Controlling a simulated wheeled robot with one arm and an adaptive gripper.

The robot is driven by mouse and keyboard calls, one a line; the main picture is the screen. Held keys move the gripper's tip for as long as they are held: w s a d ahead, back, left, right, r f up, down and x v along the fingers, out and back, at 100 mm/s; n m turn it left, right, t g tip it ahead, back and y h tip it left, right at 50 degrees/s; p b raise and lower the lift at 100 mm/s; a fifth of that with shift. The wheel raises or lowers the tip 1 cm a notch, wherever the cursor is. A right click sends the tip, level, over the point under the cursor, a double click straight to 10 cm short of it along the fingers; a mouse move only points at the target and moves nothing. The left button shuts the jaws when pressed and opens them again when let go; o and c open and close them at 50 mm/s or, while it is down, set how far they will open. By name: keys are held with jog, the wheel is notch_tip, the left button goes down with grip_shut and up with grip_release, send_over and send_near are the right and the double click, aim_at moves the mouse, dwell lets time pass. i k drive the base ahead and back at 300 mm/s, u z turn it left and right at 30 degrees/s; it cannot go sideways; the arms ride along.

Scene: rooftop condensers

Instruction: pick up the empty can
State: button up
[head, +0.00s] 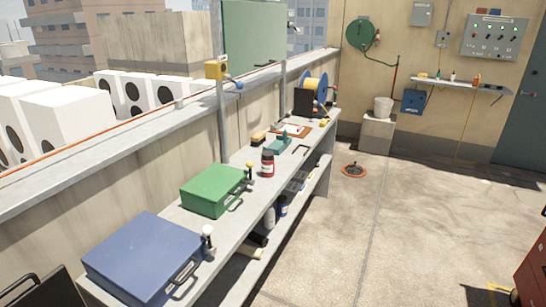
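A small dark red container with a pale label band (267,163) stands upright on the long grey workbench (236,222), just beyond the green case. It looks like a can or jar; I cannot tell whether it is empty. On the shelf below the bench top, a blue can-like container (282,206) and a whitish one (269,218) stand partly hidden by the bench edge. My gripper is not in view.
A blue case (142,258) and a green case (212,190) lie on the near bench. The concrete floor to the right is mostly open, with an orange-rimmed item (354,170) and a red cabinet (530,275).

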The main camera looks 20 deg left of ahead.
aim_at(267, 159)
jog(key=u, duration=0.6)
jog(key=i, duration=0.85)
jog(key=u, duration=1.05)
jog(key=i, duration=0.25)
jog(key=u, duration=0.3)
